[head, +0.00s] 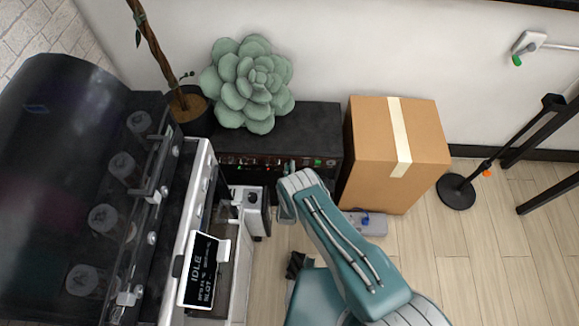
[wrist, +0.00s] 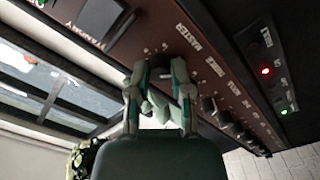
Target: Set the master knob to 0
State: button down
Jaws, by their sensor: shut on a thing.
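The control panel shows in the wrist view as a dark red-brown strip (wrist: 140,50) with printed labels. The word MASTER is printed beside my gripper. My gripper (wrist: 160,74) is at the panel, with its two fingers closed around the master knob (wrist: 160,70). The fingers and the gripper body hide most of the knob, and I cannot read its pointer or setting. In the head view the panel is on the front of a black cabinet (head: 312,120), and my arm reaches to it; the fingertips are hard to make out there.
More black knobs (wrist: 209,105) run along the panel to the right, near a red light (wrist: 265,71) and a green light. A cardboard box (head: 375,150) stands right of the cabinet. A machine with a display reading IDLE (head: 200,270) stands at left. A succulent (head: 250,82) sits on top.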

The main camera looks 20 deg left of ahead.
jog(key=shift+s+f+n, duration=0.2)
jog(key=shift+f+n, duration=0.05)
jog(key=shift+n, duration=0.95)
jog(key=c, duration=0.5)
grip_release()
jog(key=shift+a, duration=0.1)
jog(key=shift+c, duration=0.2)
jog(key=shift+a, duration=0.1)
jog(key=shift+w, duration=0.1)
jog(key=shift+r, duration=0.1)
jog(key=v, duration=1.2)
